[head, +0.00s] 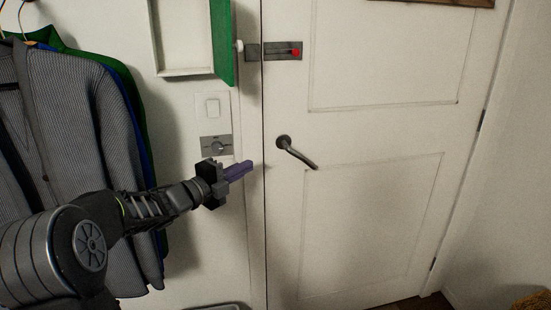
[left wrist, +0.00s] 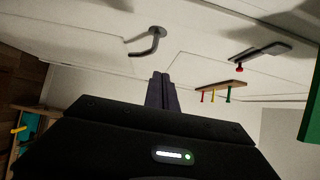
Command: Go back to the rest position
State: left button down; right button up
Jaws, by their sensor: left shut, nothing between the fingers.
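My left gripper (head: 238,171) is shut and empty. In the head view it is held in the air in front of the wall, left of the door handle (head: 297,154) and apart from it. In the left wrist view the closed fingers of the left gripper (left wrist: 161,80) point toward the white door (left wrist: 95,38), with the handle (left wrist: 148,42) just beyond and above them. My right gripper does not show in either view.
The white door (head: 375,135) is closed, with a red-knobbed latch (head: 283,51) above the handle. A green panel (head: 222,42) stands out from a white frame. A light switch (head: 212,107) is on the wall. Jackets (head: 75,130) hang at the left, close to my left arm.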

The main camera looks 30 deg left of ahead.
pick_arm(q)
notch_tip(320, 180, down, 18)
jog(key=d+f+n+g+y, duration=0.1)
jog(key=d+n+g+y, duration=0.3)
jog(key=n, duration=1.1)
jog(key=s+d+f+n+g+p, duration=0.1)
jog(key=s+d+f+n, duration=0.15)
jog(key=f, duration=0.25)
jog(key=s+d+f+n+g, duration=0.1)
jog(key=d+f+n, duration=0.15)
jog(key=f, duration=0.35)
jog(key=s+d+f+n+g+h, duration=0.1)
jog(key=s+d+f+n+g, duration=0.3)
jog(key=s+d+f, duration=0.85)
jog(key=s+d+f+g+h+p, duration=0.1)
jog(key=s+d+f+g, duration=0.1)
jog(key=s+d, duration=0.4)
jog(key=s+d+f+m+g+h+p, duration=0.1)
jog(key=s+d+f+g, duration=0.2)
jog(key=s+d, duration=0.4)
jog(key=s+g, duration=0.1)
jog(key=s, duration=0.3)
jog(key=shift+s+g, duration=0.35)
jog(key=shift+g, duration=0.05)
jog(key=shift+d, duration=0.1)
jog(key=shift+f, duration=0.1)
